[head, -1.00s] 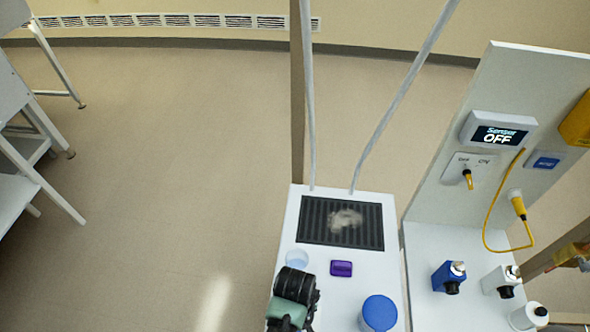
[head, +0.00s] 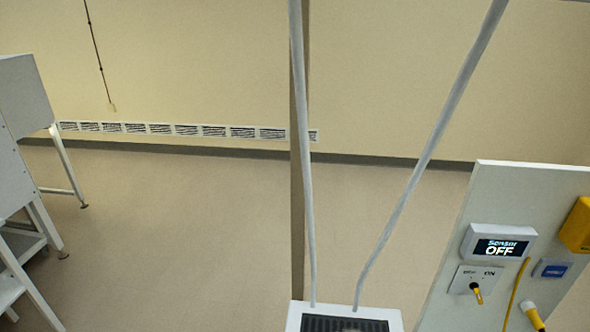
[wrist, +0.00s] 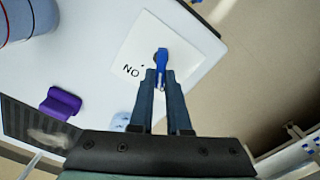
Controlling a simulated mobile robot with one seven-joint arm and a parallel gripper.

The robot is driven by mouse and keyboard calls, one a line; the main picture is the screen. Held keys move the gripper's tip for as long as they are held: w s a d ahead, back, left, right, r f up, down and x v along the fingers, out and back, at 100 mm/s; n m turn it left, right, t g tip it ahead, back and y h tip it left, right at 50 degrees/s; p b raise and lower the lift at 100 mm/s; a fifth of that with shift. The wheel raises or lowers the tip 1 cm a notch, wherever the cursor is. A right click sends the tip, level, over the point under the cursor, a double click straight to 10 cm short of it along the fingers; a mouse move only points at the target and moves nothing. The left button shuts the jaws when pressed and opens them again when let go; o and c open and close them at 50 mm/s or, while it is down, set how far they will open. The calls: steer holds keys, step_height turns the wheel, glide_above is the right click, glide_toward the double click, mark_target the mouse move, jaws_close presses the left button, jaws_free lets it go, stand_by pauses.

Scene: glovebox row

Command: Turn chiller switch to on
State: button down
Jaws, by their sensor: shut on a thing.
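In the wrist view, my gripper (wrist: 161,80) is shut on a blue switch lever (wrist: 161,57). The lever stands on a square white switch plate (wrist: 137,40) on a white surface. The plate carries dark lettering that appears upside down and reads as "ON", left of the lever. My fingers hide part of the plate, and no other label is readable. The head view does not show my gripper or this blue lever.
A purple block (wrist: 59,103), a blue-banded container (wrist: 28,22) and a dark grille (wrist: 25,128) lie left of the plate. In the head view, a panel (head: 450,250) carries a "Sensor OFF" display (head: 499,246) and a yellow switch (head: 476,292). Two pale tubes rise mid-picture.

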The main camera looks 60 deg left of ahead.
steer(key=shift+w+r+m+p, duration=0.15)
steer(key=shift+m+p, duration=0.45)
steer(key=shift+m, duration=0.5)
steer(key=shift+w+d+m+p, duration=0.15)
steer(key=shift+m+p, duration=0.35)
steer(key=shift+m, duration=1.2)
steer(key=c, duration=0.9)
jaws_free()
step_height(320, 180, up, 13)
steer(key=shift+f+b, duration=0.15)
steer(key=shift+b, duration=0.5)
